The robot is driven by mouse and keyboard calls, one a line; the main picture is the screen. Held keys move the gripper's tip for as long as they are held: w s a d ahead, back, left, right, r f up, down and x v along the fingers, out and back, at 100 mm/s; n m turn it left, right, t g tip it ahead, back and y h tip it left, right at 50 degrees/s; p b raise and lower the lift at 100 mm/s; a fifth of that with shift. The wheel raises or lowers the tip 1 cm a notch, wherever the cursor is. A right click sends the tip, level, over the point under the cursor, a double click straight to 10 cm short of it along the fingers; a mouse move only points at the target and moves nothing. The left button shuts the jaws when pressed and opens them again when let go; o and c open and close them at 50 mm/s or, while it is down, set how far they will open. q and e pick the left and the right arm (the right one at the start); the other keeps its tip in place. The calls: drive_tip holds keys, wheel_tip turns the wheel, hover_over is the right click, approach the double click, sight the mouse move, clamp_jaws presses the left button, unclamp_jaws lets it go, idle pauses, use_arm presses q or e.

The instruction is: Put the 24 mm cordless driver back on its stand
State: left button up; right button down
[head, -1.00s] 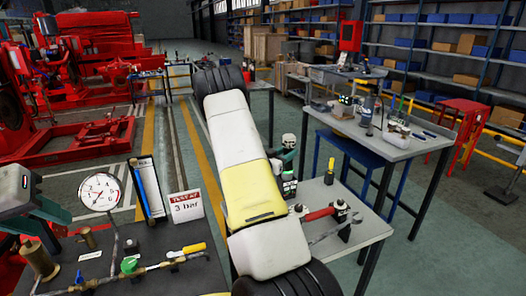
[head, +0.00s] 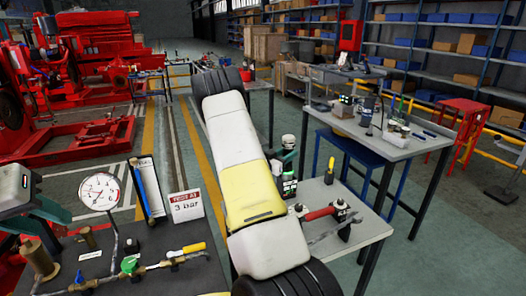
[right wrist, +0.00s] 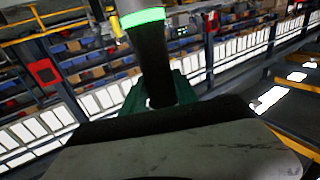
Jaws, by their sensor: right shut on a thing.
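The cordless driver (head: 289,154), with a grey rounded top and a green body, is just right of my right arm in the head view. In the right wrist view a grey scuffed surface (right wrist: 180,155), apparently the driver's housing, fills the bottom, with green parts and a black cylinder with a lit green ring beyond it. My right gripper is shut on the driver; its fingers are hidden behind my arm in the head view. A black block with green lights (head: 289,188) is directly below the driver; I cannot tell whether they touch or whether it is the stand. My left gripper is not in view.
The grey table (head: 372,228) also holds a red-handled tool (head: 322,213), a wrench (head: 322,237) and a yellow-black tool (head: 330,167). A dark bench at left carries a gauge (head: 100,192) and a sign (head: 186,206). Another grey table (head: 425,145) stands behind.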

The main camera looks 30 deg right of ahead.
drive_tip(key=shift+f, duration=0.65)
drive_tip(key=c, duration=0.9)
unclamp_jaws()
drive_tip(key=shift+o, duration=0.2)
drive_tip(key=shift+f, duration=0.1)
drive_tip(key=shift+a, duration=0.1)
drive_tip(key=v, duration=0.7)
drive_tip(key=shift+a, duration=0.25)
drive_tip(key=shift+s, duration=0.1)
